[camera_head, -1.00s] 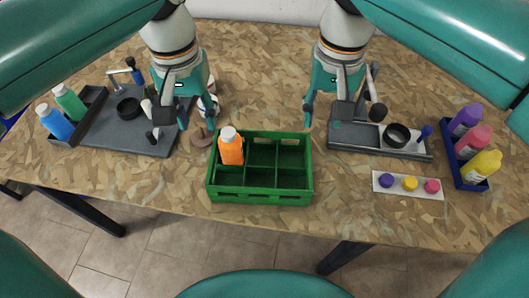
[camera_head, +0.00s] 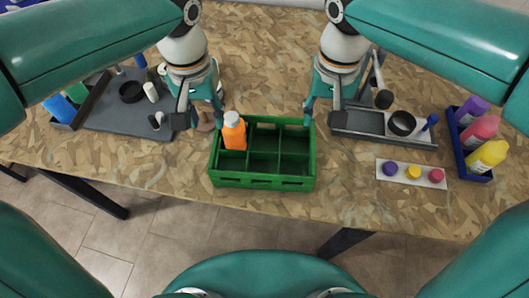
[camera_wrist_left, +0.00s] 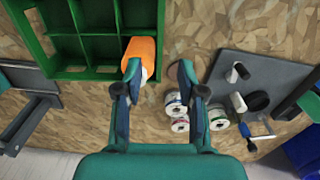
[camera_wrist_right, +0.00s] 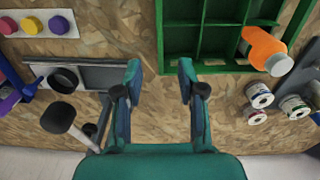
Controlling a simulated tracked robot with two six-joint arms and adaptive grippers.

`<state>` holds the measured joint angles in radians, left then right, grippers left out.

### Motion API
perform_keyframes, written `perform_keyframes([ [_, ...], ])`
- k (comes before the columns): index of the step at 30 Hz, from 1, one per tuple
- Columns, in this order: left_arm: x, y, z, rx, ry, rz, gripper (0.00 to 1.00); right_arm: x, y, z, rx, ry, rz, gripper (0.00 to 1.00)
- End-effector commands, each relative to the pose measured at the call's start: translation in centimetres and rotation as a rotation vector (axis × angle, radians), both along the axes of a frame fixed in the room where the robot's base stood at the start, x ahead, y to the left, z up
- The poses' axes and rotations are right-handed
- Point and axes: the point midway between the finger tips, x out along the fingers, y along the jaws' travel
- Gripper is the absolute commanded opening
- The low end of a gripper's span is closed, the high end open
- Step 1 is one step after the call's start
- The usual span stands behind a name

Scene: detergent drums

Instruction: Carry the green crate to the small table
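The green crate (camera_head: 262,182) stands on the wood-board table near its front edge. It has several compartments; an orange bottle (camera_head: 234,135) with a white cap stands in the back left one, and the others look empty. My left gripper (camera_head: 203,114) is open and empty at the crate's back left corner. In the left wrist view (camera_wrist_left: 158,76) one finger overlaps the bottle's cap; I cannot tell if they touch. My right gripper (camera_head: 323,117) is open at the back right corner, one finger close to the crate wall (camera_wrist_right: 176,28). No separate small table is visible.
A grey tray (camera_head: 105,122) with tools stands at the left, beside blue and green bottles. At the right are another grey tray (camera_head: 385,141), a white strip (camera_head: 402,178) with coloured caps and a blue bin (camera_head: 468,165) of bottles. White spools (camera_wrist_left: 178,108) stand near the left gripper.

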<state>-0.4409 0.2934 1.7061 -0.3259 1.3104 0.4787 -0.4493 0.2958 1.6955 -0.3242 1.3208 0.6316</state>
Motion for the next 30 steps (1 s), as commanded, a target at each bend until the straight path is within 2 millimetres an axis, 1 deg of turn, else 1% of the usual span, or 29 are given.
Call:
perform_keyframes([
  [1,-0.1,0.1,-1.1,0.002,0.005,0.001,0.4,-0.1,-0.1,-1.1,-0.003,0.005,-0.001,0.4],
  [9,-0.1,0.1,-6.5,0.002,0.005,-0.001,0.4,-0.1,-0.1,-6.5,-0.002,0.005,-0.001,0.4],
  [15,0.0,0.0,-9.6,0.002,0.004,-0.001,0.4,0.0,-0.1,-9.6,-0.002,0.003,0.0,0.4],
  [18,0.0,0.0,-10.5,0.002,0.002,-0.002,0.4,0.0,-0.1,-10.6,-0.001,0.002,-0.001,0.4],
  [21,0.0,0.0,-11.1,0.001,0.0,-0.001,0.4,0.0,-0.1,-11.1,0.0,0.0,-0.001,0.4],
  [30,0.0,0.0,-11.3,0.001,-0.001,-0.001,0.4,0.0,-0.1,-11.4,0.0,0.0,-0.001,0.4],
])
